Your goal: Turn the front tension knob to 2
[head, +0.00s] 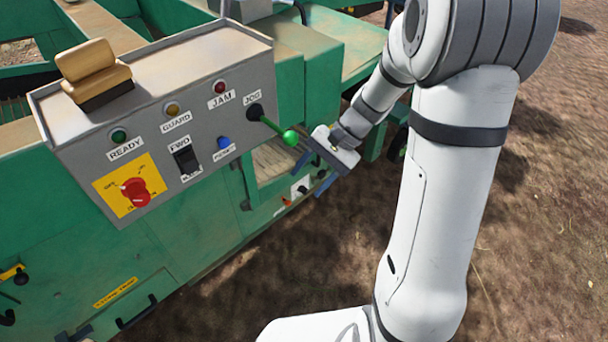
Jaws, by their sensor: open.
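My gripper (311,174) is open, with its two dark blue-grey fingers apart and pointing down-left at the lower side of the green machine. Close below and left of the fingers is a small light plate with a dark knob-like part (302,189). It is partly hidden by the gripper. I cannot tell whether this is the front tension knob, and no scale or number on it can be read. I cannot tell whether the fingers touch it.
The grey control box (225,60) carries lamps, switches and a red knob on a yellow plate (112,193). Its JOG lever with a green ball (290,138) sticks out close to my gripper. A small orange part (286,202) sits low on the machine. Bare ground lies right.

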